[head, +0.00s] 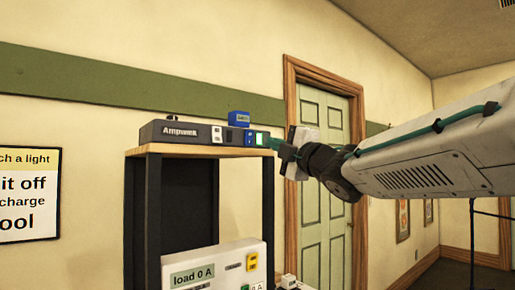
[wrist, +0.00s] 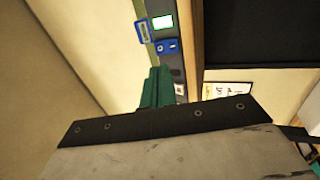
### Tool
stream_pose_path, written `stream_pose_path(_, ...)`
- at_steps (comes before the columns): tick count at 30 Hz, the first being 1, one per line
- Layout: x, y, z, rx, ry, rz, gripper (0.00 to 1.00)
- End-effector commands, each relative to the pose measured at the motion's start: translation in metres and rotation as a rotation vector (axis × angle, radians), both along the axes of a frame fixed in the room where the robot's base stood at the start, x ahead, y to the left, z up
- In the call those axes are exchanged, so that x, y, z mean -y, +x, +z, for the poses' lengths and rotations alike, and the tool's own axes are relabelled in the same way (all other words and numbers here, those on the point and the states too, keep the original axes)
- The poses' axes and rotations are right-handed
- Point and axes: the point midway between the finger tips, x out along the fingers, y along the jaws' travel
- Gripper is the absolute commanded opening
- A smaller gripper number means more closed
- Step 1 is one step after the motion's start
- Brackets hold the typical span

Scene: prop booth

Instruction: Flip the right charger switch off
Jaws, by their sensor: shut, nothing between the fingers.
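A dark charger marked Ampwerk (head: 178,133) sits on the wooden shelf top. A blue rocker switch (head: 248,138) is near its right end, beside a lit green window (head: 261,139). The wrist view shows the blue switch (wrist: 166,46) with O and I marks and the lit window (wrist: 162,22). I cannot tell which side of the rocker is pressed. A pale switch (head: 217,134) is further left on the charger. My gripper (head: 274,143) is shut and empty, its green fingertips just right of the lit window. In the wrist view the fingertips (wrist: 157,70) are just below the blue switch.
A small blue block (head: 239,118) sits on top of the charger. Below, a white panel (head: 215,263) reads "load 0 A" and has a yellow switch (head: 252,261). Dark shelf posts (head: 268,200) stand under the wooden top (head: 200,151). A green door (head: 323,200) is behind.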

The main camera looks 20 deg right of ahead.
Motion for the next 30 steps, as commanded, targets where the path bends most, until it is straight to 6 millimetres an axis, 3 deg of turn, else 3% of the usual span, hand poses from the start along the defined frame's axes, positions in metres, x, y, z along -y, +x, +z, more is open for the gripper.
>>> stream_pose_path(6,-0.014,0.042,0.014,-0.001,0.0,0.003,0.0)
stream_pose_path(12,-0.022,0.065,0.023,0.0,-0.001,0.001,0.0)
stream_pose_path(26,-0.024,0.072,0.026,0.0,-0.001,0.0,0.0)
stream_pose_path(30,-0.037,0.074,0.027,-0.02,-0.008,0.02,0.0)
